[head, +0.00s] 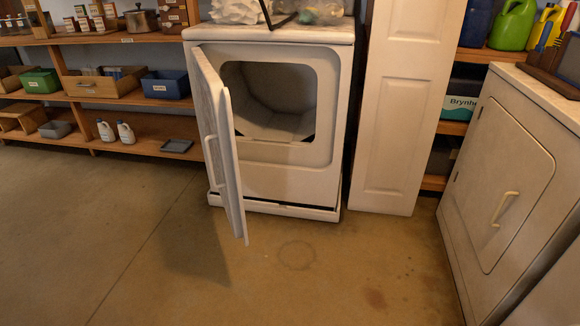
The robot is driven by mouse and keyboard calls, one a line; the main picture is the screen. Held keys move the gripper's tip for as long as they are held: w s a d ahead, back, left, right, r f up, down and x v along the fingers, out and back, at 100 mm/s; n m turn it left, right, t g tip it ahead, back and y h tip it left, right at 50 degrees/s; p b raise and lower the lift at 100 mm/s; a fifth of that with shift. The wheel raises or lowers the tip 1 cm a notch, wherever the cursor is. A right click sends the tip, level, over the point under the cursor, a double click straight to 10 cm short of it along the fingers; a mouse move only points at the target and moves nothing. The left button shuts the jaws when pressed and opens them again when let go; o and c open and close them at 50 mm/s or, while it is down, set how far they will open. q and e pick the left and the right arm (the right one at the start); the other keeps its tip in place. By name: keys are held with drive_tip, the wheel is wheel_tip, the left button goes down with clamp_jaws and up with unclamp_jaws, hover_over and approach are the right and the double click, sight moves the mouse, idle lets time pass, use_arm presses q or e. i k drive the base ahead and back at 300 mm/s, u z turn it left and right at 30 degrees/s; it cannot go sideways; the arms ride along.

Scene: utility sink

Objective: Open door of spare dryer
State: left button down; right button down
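A white dryer (270,182) stands against the back, facing me. Its door (228,160) is hinged on the left and stands wide open, swung out toward me. A pale handle (212,162) shows on the door's left face. I cannot tell from labels which one is the spare dryer. Neither of my grippers is in the head view.
Wooden shelves (115,96) with boxes, bins and bottles line the back left. A white panelled door (402,110) stands right of the open dryer, beside more shelves. White bags (240,10) lie on the dryer top. The concrete floor (110,240) in front is clear.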

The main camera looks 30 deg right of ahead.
sight(215, 100)
drive_tip(key=z, duration=0.3)
drive_tip(key=i, duration=1.05)
drive_tip(key=u, duration=0.15)
